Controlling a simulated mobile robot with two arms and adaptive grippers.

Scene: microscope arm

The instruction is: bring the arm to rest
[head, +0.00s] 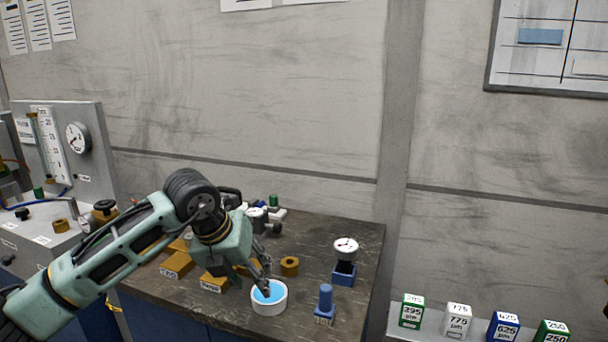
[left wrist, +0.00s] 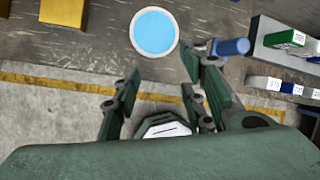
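My left arm comes in from the left in the head view and reaches over the dark bench. My left gripper (head: 262,284) points down close to a white round dish with a blue inside (head: 269,306). In the left wrist view my left gripper (left wrist: 162,66) has its fingers apart with nothing held between them. The dish (left wrist: 154,32) lies beyond the fingertips there. The head view does not show clearly whether the fingertips touch the dish's rim. My right gripper is in neither view.
On the dark bench (head: 350,229) are a blue peg (head: 325,299), a dial gauge (head: 345,247) on a blue block, a brass ring (head: 289,266) and yellow labelled blocks (head: 175,265). A grey gauge panel (head: 90,135) stands left. Numbered boxes (head: 458,319) stand on a shelf at right.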

